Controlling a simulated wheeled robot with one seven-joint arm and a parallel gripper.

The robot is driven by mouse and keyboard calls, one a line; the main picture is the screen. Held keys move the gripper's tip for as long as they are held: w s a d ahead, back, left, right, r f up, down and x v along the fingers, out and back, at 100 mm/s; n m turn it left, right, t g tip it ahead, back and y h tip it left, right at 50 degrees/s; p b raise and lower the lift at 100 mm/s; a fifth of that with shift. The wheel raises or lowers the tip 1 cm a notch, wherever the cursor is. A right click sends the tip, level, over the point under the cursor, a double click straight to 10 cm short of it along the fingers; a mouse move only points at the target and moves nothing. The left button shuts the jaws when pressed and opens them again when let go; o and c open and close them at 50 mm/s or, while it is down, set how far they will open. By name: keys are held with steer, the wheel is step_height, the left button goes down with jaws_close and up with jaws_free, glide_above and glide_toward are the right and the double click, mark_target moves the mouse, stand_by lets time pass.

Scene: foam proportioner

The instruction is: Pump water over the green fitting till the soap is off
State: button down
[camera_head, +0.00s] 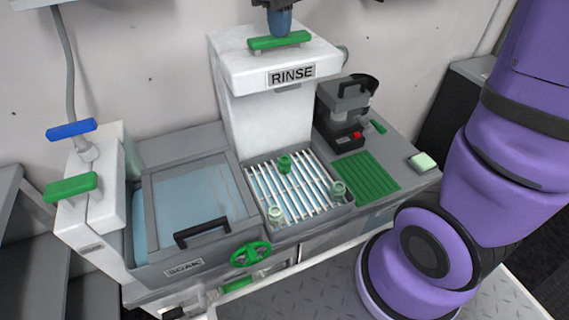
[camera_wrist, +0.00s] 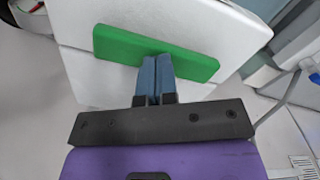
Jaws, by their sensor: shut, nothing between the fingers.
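The green fitting (camera_head: 285,163) stands at the back of the slatted rinse grate (camera_head: 300,188). Two paler, whitish-green fittings stand on the grate too, one at the front left (camera_head: 275,214) and one at the right (camera_head: 338,189). The white RINSE tower (camera_head: 265,110) rises behind the grate, with a green bar (camera_head: 279,41) on its top. My gripper (camera_head: 280,22) is shut and empty, its blue fingers at the bar. In the wrist view the closed fingertips (camera_wrist: 157,62) overlap the bar (camera_wrist: 150,52); I cannot tell whether they touch it. No water stream shows.
A SOAK basin (camera_head: 195,208) with a dark handle is left of the grate, with a green handwheel (camera_head: 250,254) in front. A grey-black machine (camera_head: 342,112), a green ribbed mat (camera_head: 364,176) and a pale green block (camera_head: 422,162) are to the right. Blue (camera_head: 71,130) and green (camera_head: 70,187) levers stand far left.

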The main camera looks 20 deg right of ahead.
steer(key=shift+r, duration=2.65)
step_height(320, 180, up, 6)
steer(key=s+d+f+m+t, duration=0.1)
steer(key=s+d+f+m, duration=0.1)
steer(key=s, duration=0.5)
steer(key=s+d+f+m+t, duration=0.2)
steer(key=s+f, duration=0.1)
steer(key=s, duration=0.5)
steer(key=s+d+f+m+t, duration=0.2)
steer(key=s+d, duration=0.1)
steer(key=s, duration=0.5)
steer(key=shift+f, duration=0.3)
